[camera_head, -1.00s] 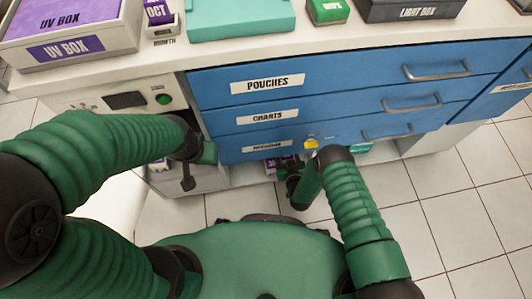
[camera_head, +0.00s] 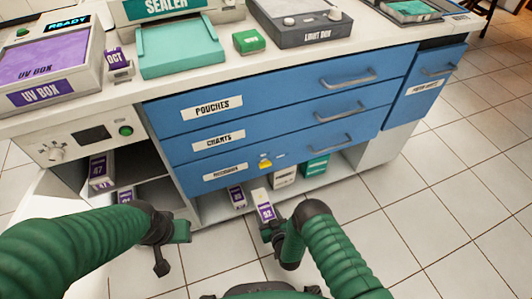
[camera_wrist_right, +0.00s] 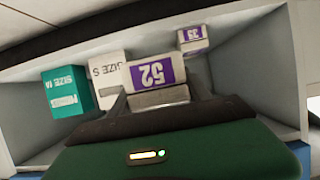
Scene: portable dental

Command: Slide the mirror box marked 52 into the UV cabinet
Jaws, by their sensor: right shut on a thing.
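The mirror box marked 52 (camera_head: 264,207) is a white box with a purple label, low in front of the open bottom shelf. My right gripper (camera_head: 268,224) is shut on it; in the right wrist view the box (camera_wrist_right: 157,73) shows its 52 upside down between the fingers. The UV cabinet (camera_head: 62,148), with a dial, dark screen and green button, is at left under the counter. Its front is open, and a box marked 47 (camera_head: 101,168) stands on its upper shelf, another box (camera_head: 126,195) lower. My left gripper (camera_head: 170,245) is in front of the cabinet; its jaws are unclear.
Another purple-labelled box (camera_head: 236,197), a white box (camera_head: 284,177) and a teal box (camera_head: 316,165) stand on the bottom shelf (camera_head: 213,209). Blue drawers (camera_head: 270,120) with handles rise above it. A white panel (camera_head: 38,205) is at lower left. The tiled floor at right is clear.

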